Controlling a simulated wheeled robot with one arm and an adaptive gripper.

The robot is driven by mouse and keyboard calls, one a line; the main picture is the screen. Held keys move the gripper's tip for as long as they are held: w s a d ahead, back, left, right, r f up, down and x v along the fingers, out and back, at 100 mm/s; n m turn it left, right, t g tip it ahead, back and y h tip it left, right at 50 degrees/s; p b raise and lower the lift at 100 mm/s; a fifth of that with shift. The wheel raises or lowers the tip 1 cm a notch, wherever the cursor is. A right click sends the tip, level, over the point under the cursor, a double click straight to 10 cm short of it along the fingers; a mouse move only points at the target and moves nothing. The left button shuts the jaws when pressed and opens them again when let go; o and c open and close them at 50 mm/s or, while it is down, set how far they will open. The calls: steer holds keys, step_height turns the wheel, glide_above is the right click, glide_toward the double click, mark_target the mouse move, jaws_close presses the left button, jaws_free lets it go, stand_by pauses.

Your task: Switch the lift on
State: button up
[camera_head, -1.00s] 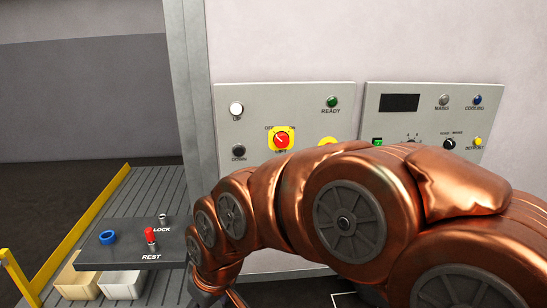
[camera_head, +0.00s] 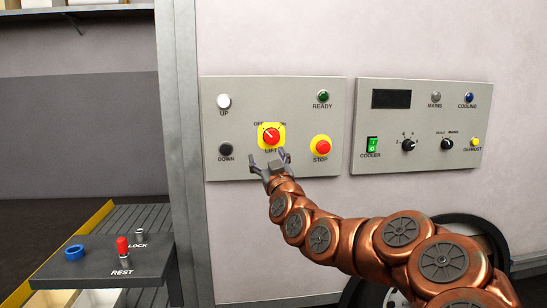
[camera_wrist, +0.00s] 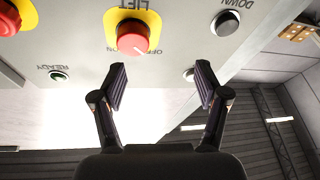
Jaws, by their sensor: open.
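The lift switch (camera_head: 270,136) is a red knob on a yellow plate, marked OFF, ON and LIFT, on the left grey wall panel. Its pale mark appears to point up and left, towards OFF. In the wrist view the knob (camera_wrist: 133,37) shows upside down, above and a little left of the finger gap. My gripper (camera_head: 269,162) is open and empty, just below the knob in the head view. In the wrist view its two fingers (camera_wrist: 160,75) stand apart, with nothing between them. The knob is not between the fingers.
The UP button (camera_head: 223,101), DOWN button (camera_head: 225,149), READY lamp (camera_head: 323,96) and red STOP button (camera_head: 321,146) surround the switch. A cooler panel (camera_head: 463,98) is to the right. A dark shelf (camera_head: 80,268) with a blue ring (camera_head: 74,252) and red-topped peg (camera_head: 122,245) is lower left.

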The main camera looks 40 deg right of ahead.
mark_target(273, 138)
steer(key=shift+w+d+r+m+h, duration=0.15)
steer(key=shift+w+d+r+h, duration=0.2)
steer(key=shift+w+d+r, duration=0.55)
steer(key=shift+w+d+r+m+h, duration=0.25)
steer(key=shift+w+d, duration=0.3)
steer(key=shift+d, duration=0.7)
steer(key=shift+w+d+r+m+h, duration=0.1)
steer(key=shift+w+d+r+h, duration=0.5)
steer(key=shift+d, duration=0.5)
steer(key=shift+w+f, duration=0.1)
steer(key=shift+f, duration=0.05)
steer(key=c, duration=1.2)
